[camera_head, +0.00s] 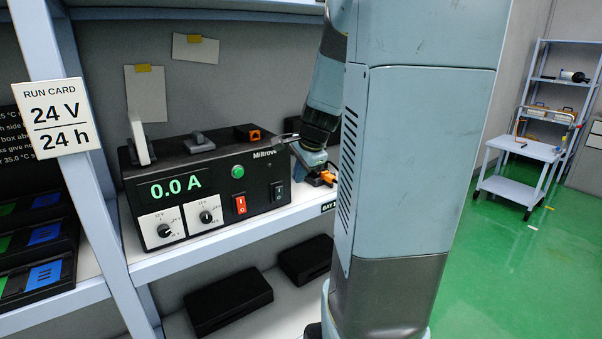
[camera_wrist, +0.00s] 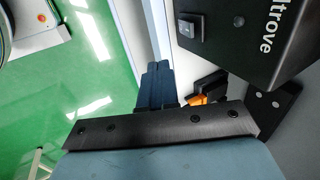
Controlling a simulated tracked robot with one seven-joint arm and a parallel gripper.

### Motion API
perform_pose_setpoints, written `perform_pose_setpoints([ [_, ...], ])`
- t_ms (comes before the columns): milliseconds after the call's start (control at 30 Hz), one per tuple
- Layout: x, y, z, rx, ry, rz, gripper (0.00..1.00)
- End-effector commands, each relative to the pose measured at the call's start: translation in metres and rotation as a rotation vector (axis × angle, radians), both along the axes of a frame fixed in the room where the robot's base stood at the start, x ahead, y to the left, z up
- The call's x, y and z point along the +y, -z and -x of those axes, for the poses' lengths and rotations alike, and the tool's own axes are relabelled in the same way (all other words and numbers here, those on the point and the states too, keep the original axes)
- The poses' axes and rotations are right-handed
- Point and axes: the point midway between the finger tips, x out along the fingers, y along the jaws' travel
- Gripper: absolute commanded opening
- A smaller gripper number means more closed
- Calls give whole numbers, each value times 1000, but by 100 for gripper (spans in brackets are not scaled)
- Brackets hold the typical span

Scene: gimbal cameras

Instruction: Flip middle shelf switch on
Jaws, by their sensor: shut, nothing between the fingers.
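A black power unit (camera_head: 262,170) marked Miltrove stands on the middle shelf (camera_head: 215,228). Its display reads 0.0 A. I cannot tell either rocker's position. My gripper (camera_head: 302,153) is at the unit's right end, apart from the rockers. Its dark blue fingers (camera_wrist: 158,78) are together and empty. My arm hides part of the shelf.
Two dials (camera_head: 206,216) and a green button (camera_head: 238,172) are on the unit's front. An orange-and-black item (camera_head: 327,177) lies by its right end and shows beside my fingers (camera_wrist: 198,99). A shelf upright (camera_head: 82,150) stands left. Black boxes (camera_head: 228,302) sit below.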

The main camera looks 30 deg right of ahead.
Motion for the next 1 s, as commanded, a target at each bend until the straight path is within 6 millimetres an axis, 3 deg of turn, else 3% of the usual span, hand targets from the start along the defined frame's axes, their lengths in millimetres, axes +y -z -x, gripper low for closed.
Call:
perform_pose_setpoints([
  [467, 1, 71, -33, 3, 0, -1, 0],
  [700, 3, 67, -63, -1, -3, 1, 0],
  [1000, 3, 64, -74, 0, -1, 0, 0],
])
